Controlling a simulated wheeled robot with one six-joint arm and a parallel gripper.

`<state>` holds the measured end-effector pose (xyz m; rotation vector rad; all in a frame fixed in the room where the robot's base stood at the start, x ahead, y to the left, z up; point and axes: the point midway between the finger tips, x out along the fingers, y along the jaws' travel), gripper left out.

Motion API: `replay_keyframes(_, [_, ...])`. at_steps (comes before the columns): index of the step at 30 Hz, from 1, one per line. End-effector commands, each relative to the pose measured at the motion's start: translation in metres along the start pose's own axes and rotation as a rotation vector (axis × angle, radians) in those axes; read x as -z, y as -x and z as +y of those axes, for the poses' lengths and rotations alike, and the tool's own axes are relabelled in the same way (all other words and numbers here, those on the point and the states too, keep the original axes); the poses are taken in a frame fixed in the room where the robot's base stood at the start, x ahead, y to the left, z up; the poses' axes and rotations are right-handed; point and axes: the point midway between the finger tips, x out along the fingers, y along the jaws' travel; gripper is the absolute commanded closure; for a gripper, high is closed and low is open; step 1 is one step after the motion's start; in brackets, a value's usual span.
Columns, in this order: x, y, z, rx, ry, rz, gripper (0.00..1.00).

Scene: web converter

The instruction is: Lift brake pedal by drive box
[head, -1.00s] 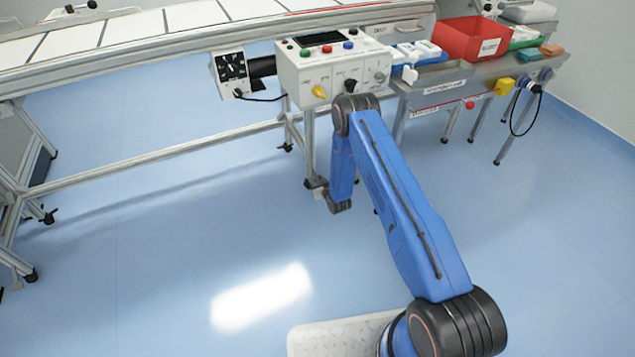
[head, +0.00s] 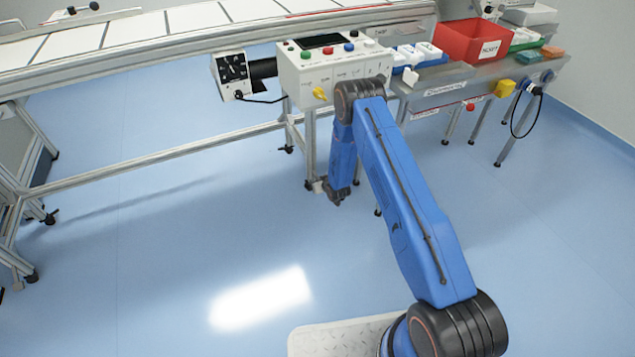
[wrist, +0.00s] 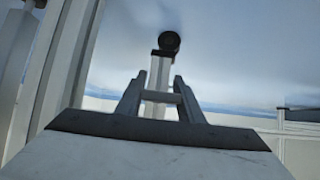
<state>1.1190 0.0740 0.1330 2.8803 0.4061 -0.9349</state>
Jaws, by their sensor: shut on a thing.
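In the wrist view my gripper (wrist: 160,87) has its two grey fingers closed in on a short grey crossbar (wrist: 162,97), which I take to be the brake pedal. A pale post with a dark round end stands just beyond the fingers. In the head view my gripper (head: 337,197) is low, beside the foot of the frame leg under the white control box (head: 330,68). The pedal is mostly hidden there by my arm; a small pale piece (head: 314,186) shows at its left. The drive box (head: 233,74), with a black dial face, hangs left of the control box.
The conveyor (head: 150,38) runs along the back on metal legs. A side table (head: 445,77) at right holds a red bin (head: 474,40) and small trays. Frame legs stand close to my gripper. The blue floor at front left is clear.

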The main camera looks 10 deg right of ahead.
Motion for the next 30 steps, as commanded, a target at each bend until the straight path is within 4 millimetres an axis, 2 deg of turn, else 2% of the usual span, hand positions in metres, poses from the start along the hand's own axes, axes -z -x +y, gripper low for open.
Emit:
replay_keyframes(1, [0.003, 0.0, 0.0, 0.0, 0.0, 0.005, 0.61])
replay_keyframes(3, [0.003, 0.0, 0.0, 0.0, 0.0, 0.004, 0.47])
replay_keyframes(12, [0.001, 0.001, 0.0, 0.0, 0.0, 0.002, 0.47])
replay_keyframes(16, [0.001, 0.009, 0.0, 0.0, 0.0, 0.001, 0.47])
replay_keyframes(20, [0.001, 0.028, 0.001, 0.0, 0.0, 0.001, 0.47])
replay_keyframes(30, [0.001, 0.095, 0.0, -0.001, -0.001, 0.002, 0.47])
